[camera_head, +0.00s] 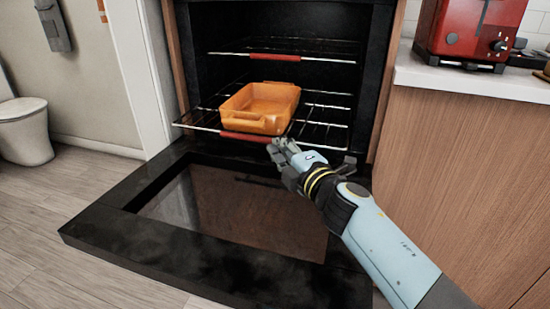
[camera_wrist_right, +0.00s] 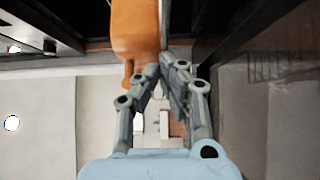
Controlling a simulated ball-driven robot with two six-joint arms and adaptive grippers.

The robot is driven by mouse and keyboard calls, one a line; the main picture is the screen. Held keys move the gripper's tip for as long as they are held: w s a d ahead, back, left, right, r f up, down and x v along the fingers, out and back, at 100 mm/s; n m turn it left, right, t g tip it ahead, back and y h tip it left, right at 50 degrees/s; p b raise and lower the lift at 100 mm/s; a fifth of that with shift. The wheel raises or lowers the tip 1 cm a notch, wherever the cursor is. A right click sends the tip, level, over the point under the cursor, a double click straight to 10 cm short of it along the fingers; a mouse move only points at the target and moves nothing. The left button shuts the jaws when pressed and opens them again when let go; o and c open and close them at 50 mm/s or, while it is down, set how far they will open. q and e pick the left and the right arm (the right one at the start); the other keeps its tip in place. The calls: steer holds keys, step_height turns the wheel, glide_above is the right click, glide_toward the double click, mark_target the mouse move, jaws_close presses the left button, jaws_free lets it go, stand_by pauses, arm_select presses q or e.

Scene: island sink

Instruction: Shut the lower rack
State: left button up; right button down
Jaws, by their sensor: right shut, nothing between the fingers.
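The lower rack (camera_head: 325,134) is a wire shelf with a red front strip (camera_head: 245,137). It is pulled partly out of the black oven, over the open oven door. An orange baking dish (camera_head: 262,108) sits on it; an orange shape, likely the dish, also shows in the right wrist view (camera_wrist_right: 135,32). My right gripper (camera_head: 276,146) is shut and empty at the rack's front edge, by the right end of the red strip. In the right wrist view its fingertips (camera_wrist_right: 165,66) come together; I cannot tell whether they touch the rack. My left gripper is not in view.
The upper rack (camera_head: 285,52) with a red front strip is inside the oven. The open black door (camera_head: 230,215) lies flat below the lower rack. A wooden cabinet (camera_head: 460,170) with a white counter and red toaster (camera_head: 468,32) stands on the right.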

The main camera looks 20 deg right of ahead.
mark_target(298, 118)
steer(key=w+d, duration=0.2)
steer(key=w, duration=0.1)
steer(key=w+d+b, duration=0.1)
steer(key=w+d, duration=0.1)
steer(key=w, duration=0.1)
steer(key=w+d+b, duration=0.1)
steer(key=w+d, duration=0.1)
steer(key=w, duration=0.1)
steer(key=shift+d+f, duration=0.1)
steer(key=shift+d, duration=0.15)
steer(key=w+d, duration=0.1)
steer(key=w, duration=0.1)
steer(key=w+d+b, duration=0.1)
steer(key=w+d, duration=0.1)
steer(key=shift+b, duration=0.3)
steer(key=shift+w+d, duration=0.2)
steer(key=shift+w, duration=0.15)
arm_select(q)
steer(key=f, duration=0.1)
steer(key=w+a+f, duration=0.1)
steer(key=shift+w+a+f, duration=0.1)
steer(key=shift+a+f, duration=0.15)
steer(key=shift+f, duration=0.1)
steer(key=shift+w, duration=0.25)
